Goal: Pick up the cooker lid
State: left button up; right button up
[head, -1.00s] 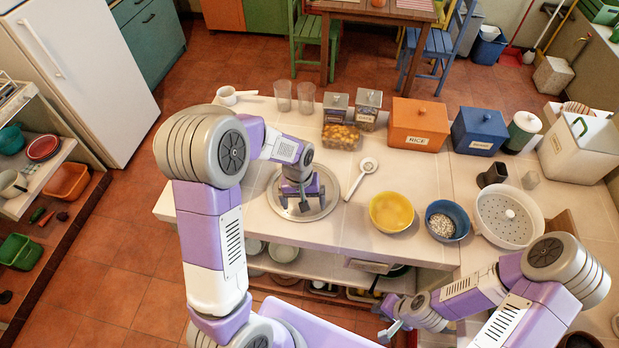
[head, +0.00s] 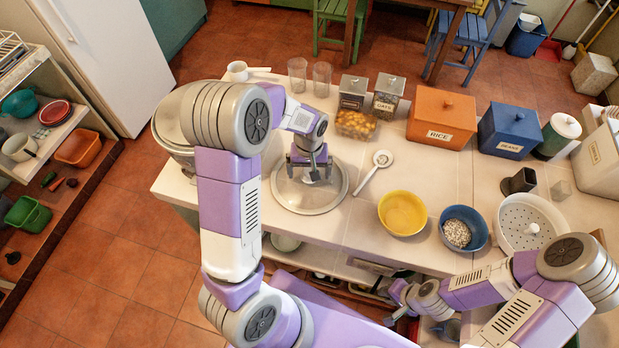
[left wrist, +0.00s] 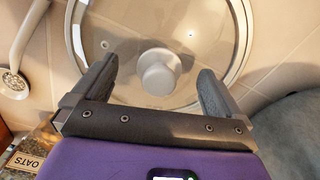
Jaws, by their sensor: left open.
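The cooker lid (head: 338,196) is a round, see-through lid with a metal rim, lying flat on the counter in the head view. Its pale round knob (left wrist: 158,72) shows in the left wrist view, ahead of the open fingers and roughly centred between them. My left gripper (head: 310,174) is over the far part of the lid, open and empty, fingers pointing down. Its two dark fingers also show in the left wrist view (left wrist: 157,84). I cannot tell whether they touch the lid. My right gripper (head: 392,316) is low by the counter's front edge, far from the lid; its jaws are unclear.
A grey metal pot (head: 170,123) stands left of the lid, partly behind my left arm. A white slotted spoon (head: 372,171) lies close right of the lid. A yellow bowl (head: 402,213) and blue bowl (head: 463,228) stand further right. Oats (head: 388,96) and other jars stand behind.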

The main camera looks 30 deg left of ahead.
pick_arm(q)
jog(key=shift+s+d, duration=0.1)
grip_shut()
dwell(0.5)
